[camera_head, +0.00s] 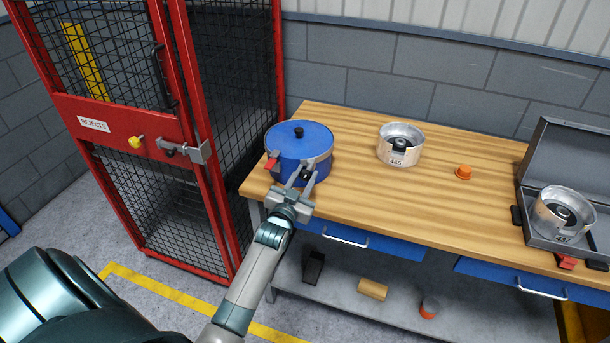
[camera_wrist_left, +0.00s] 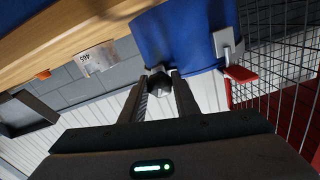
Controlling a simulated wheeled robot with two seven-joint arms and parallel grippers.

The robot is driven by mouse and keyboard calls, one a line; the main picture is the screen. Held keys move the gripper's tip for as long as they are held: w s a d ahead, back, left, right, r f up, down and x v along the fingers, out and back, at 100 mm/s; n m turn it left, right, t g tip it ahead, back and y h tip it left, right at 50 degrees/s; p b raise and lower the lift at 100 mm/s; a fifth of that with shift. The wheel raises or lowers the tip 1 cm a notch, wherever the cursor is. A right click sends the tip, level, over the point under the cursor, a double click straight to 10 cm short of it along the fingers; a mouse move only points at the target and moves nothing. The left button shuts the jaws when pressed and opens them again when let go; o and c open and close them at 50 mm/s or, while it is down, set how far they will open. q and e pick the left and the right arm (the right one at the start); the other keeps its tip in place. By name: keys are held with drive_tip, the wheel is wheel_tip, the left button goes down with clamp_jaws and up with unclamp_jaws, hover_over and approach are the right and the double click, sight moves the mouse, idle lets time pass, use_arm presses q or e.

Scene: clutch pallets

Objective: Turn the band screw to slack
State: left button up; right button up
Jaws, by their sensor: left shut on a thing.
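A blue lidded drum (camera_head: 290,145) with a black lid knob stands upright at the left end of the bench. A metal band piece and a red lever (camera_head: 271,163) sit on its side, and the lever also shows in the left wrist view (camera_wrist_left: 241,74). My left gripper (camera_head: 302,178) reaches the drum's front side and is shut on the dark band screw (camera_wrist_left: 158,82), which sits between the fingertips in the left wrist view. The fingers partly hide the screw in the head view. My right gripper is not in view.
A metal can marked 465 (camera_head: 400,158), an orange cap (camera_head: 463,172) and an open grey case (camera_head: 530,205) holding another can (camera_head: 562,217) are on the wooden bench (camera_head: 430,203). A red mesh cage (camera_head: 150,150) labelled REJECTS stands close to the bench's left end.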

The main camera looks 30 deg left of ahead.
use_arm(q)
drive_tip(key=n, duration=0.5)
drive_tip(key=shift+p, duration=0.4)
drive_tip(key=shift+f, duration=0.1)
drive_tip(key=o, duration=1)
drive_tip(key=shift+o, duration=0.2)
drive_tip(key=b+v, duration=0.4)
drive_tip(key=v, duration=1.3)
drive_tip(key=shift+s+b, duration=0.25)
drive_tip(key=shift+b, duration=0.05)
drive_tip(key=shift+f, duration=0.1)
